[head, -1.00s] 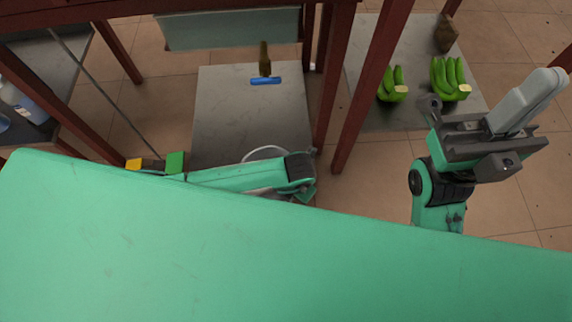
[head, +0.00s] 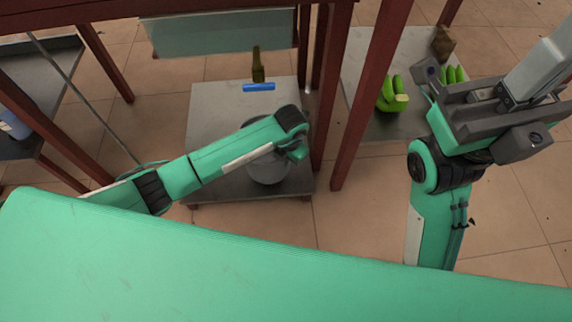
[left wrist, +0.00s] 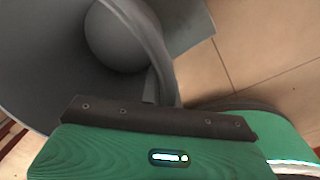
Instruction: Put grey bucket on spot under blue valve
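The grey bucket (head: 268,168) is below my left forearm's end in the head view, over the near part of a grey slab; I cannot tell whether it touches the slab. The blue valve (head: 258,87) sits on a brown-green stem beyond it. In the left wrist view the bucket (left wrist: 40,60) opens large at upper left, and its wall runs into my left gripper (left wrist: 165,98), which appears shut on the rim. The fingertips are mostly hidden. My right gripper (head: 500,105) is raised at the right, away from the bucket; its finger state is unclear.
The grey slab (head: 210,100) has free surface left of the bucket. Dark red posts (head: 355,110) stand close on its right. Green bananas (head: 391,95) are over another grey slab (head: 360,60) at right. A thin rod (head: 85,100) slants at left.

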